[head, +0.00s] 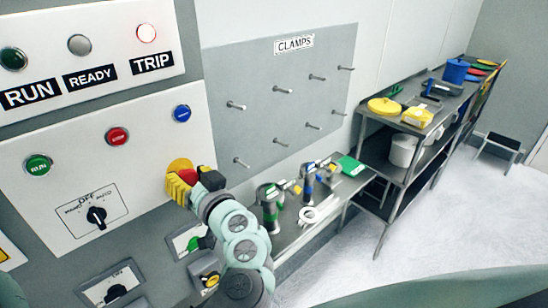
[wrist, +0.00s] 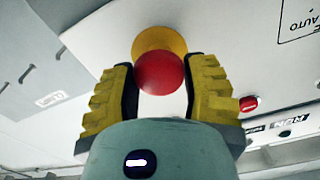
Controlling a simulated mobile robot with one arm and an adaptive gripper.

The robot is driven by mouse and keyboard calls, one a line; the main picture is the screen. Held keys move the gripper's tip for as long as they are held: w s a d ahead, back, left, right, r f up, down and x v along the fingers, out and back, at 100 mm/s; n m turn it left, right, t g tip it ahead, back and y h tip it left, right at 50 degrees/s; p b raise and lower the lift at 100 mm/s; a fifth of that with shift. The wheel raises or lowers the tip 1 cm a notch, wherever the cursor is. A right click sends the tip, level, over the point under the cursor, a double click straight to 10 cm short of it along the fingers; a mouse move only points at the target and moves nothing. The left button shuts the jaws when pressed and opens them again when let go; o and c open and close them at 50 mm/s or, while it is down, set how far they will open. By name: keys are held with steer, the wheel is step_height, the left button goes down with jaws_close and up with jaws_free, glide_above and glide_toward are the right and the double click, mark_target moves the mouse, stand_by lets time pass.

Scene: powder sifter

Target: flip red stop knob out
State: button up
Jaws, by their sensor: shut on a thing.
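The red stop knob (wrist: 160,72) sits on a round yellow base (wrist: 158,40) on the white control panel. In the wrist view it lies between the two yellow-and-black fingers of my gripper (wrist: 160,82), which is closed on it. In the head view my gripper (head: 187,182) is at the right edge of the panel, in front of the yellow base (head: 180,165). There the knob (head: 189,176) is mostly hidden by the fingers. I cannot tell from these views how far the knob stands out from its base.
The panel also has a red button (head: 117,136), a green button (head: 38,167), a blue button (head: 182,113) and a black selector switch (head: 97,214). The TRIP lamp (head: 147,33) is lit red. A bench with clamps and a steel shelf (head: 412,135) stand to the right.

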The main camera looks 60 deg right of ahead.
steer(key=shift+s, duration=0.1)
steer(key=o, duration=1.3)
steer(key=shift+o, duration=0.2)
steer(key=v, duration=1.2)
steer(key=shift+s, duration=0.15)
